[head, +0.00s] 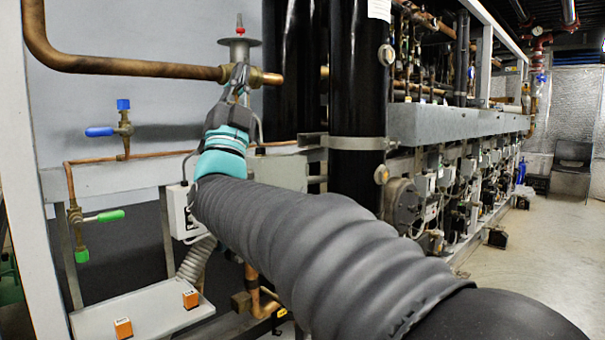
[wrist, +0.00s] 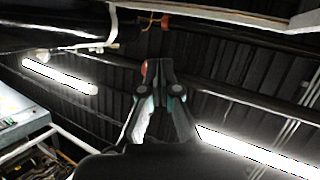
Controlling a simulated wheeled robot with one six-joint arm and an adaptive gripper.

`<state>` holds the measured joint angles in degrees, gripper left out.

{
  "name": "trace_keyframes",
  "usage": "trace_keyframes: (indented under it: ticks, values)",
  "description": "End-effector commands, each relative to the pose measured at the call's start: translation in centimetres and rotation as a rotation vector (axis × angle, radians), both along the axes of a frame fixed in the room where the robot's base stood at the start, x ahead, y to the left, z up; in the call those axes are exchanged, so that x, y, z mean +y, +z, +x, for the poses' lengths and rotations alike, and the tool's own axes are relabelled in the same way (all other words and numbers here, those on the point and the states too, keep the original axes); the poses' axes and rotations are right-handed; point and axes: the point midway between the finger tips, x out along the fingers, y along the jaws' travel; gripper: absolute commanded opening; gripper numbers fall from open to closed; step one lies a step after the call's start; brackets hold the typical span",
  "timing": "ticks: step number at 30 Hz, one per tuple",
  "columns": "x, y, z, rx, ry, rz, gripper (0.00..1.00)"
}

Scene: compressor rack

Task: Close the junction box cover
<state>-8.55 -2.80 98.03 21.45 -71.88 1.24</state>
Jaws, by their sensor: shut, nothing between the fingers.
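A small light-grey box (head: 180,212), likely the junction box, is fixed to the frame at left centre in the head view. A ribbed conduit (head: 197,258) runs down from it. My arm hides its right side, and I cannot tell how its cover stands. My gripper (head: 240,72) points up, above and to the right of the box, near the copper pipe. In the wrist view, my gripper (wrist: 158,66) has its fingertips together with nothing seen between them. The box is not recognisable in that view.
A copper pipe (head: 130,66) with a red-topped valve (head: 240,40) crosses near my gripper. A blue-handled valve (head: 122,130) and green-handled valve (head: 92,217) stand left. A grey shelf (head: 150,312) bears small orange boxes. Black vertical pipes (head: 357,100) stand right. Floor is clear far right.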

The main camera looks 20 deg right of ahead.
Motion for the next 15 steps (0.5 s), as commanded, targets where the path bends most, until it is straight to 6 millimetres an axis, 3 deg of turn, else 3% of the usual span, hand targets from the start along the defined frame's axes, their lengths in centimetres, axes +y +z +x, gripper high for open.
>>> trace_keyframes:
  ticks: [5,12,15]
  values:
    - [-3.3,-4.1,0.9,0.076,0.05,0.328,0.0]
    - [-8.1,-12.2,1.7,0.169,0.058,0.772,0.0]
    - [-9.2,-15.7,1.9,0.195,0.056,0.933,0.0]
